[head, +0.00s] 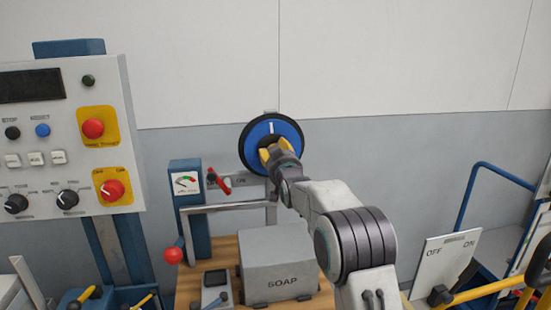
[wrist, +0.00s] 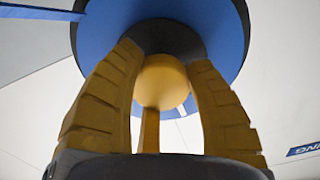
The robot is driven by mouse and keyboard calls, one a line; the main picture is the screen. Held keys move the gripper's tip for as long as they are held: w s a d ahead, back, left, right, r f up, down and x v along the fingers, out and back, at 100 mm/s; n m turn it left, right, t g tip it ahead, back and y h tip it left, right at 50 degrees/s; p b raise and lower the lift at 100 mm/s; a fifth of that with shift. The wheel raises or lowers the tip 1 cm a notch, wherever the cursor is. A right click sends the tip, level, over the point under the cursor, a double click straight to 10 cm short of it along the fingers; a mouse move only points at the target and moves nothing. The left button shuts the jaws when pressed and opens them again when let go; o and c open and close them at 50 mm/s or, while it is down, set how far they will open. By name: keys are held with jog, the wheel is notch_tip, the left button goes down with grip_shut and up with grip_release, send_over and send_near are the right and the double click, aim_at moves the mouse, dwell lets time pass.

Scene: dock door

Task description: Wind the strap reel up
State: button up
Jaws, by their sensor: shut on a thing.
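The strap reel (head: 258,133) is a round blue disc with a dark rim and a white mark at its top, set upright in front of the wall. My gripper (head: 274,151) reaches it from the lower right, with its yellow fingers at the reel's middle. In the wrist view the blue disc of the reel (wrist: 222,42) fills the top. A dark round hub shows behind the knob. My gripper hides part of the reel's lower right in the head view.
A grey box marked SOAP (head: 280,262) stands on a wooden top below the reel. A gauge post with a red lever (head: 218,182) is close at left. A control panel (head: 65,140) stands far left. An OFF/ON panel (head: 447,264) and blue rail are at right.

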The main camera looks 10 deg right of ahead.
jog(key=shift+f+m+b, duration=0.35)
jog(key=shift+m, duration=0.05)
jog(key=o, duration=1)
jog(key=shift+o, duration=1.4)
jog(key=shift+r, duration=0.15)
jog(key=s, duration=1.2)
